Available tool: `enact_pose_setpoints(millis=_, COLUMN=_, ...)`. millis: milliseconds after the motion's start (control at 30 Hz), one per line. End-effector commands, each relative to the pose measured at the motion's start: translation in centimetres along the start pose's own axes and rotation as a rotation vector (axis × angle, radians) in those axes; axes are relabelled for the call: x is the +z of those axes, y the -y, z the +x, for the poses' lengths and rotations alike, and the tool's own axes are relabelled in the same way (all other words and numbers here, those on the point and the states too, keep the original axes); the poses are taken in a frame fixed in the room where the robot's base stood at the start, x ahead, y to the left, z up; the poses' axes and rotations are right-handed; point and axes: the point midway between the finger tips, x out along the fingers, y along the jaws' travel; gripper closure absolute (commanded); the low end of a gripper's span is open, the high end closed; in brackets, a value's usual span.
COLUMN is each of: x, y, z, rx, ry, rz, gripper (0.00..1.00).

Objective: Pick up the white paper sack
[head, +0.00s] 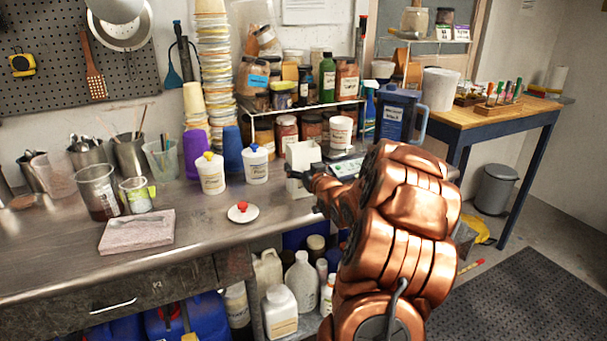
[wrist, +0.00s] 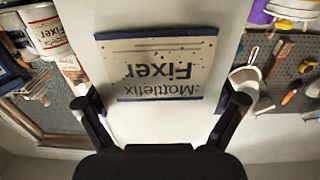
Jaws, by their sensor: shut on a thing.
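The white paper sack (head: 300,158) is upright at the right part of the steel bench, beside a small scale. In the wrist view the white sack (wrist: 160,125) fills the middle, with a beige and navy label reading "Mattefix Fixer" upside down. My gripper (head: 308,180) is at the sack's near right side in the head view. In the wrist view the dark fingers of my gripper (wrist: 160,103) lie on either side of the sack, shut on it. My arm hides part of the bench behind it. I cannot tell whether the sack's base touches the bench.
Two white tubs, one yellow-capped (head: 211,174) and one blue-capped (head: 256,165), stand left of the sack. A white lid with a red knob (head: 242,211) lies in front. A scale (head: 347,168) and a blue jug (head: 398,115) are behind right.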

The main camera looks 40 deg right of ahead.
Motion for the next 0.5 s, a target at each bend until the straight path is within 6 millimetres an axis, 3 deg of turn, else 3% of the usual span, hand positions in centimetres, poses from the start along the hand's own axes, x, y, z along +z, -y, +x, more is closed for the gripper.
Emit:
enact_pose_setpoints(millis=267, x=-0.5, y=0.5, z=-2.8, rx=0.001, ry=-0.003, rz=-0.001, gripper=0.54)
enact_pose_setpoints(millis=500, x=-0.9, y=1.0, z=-6.6, rx=0.003, ry=-0.006, rz=-0.001, gripper=0.54)
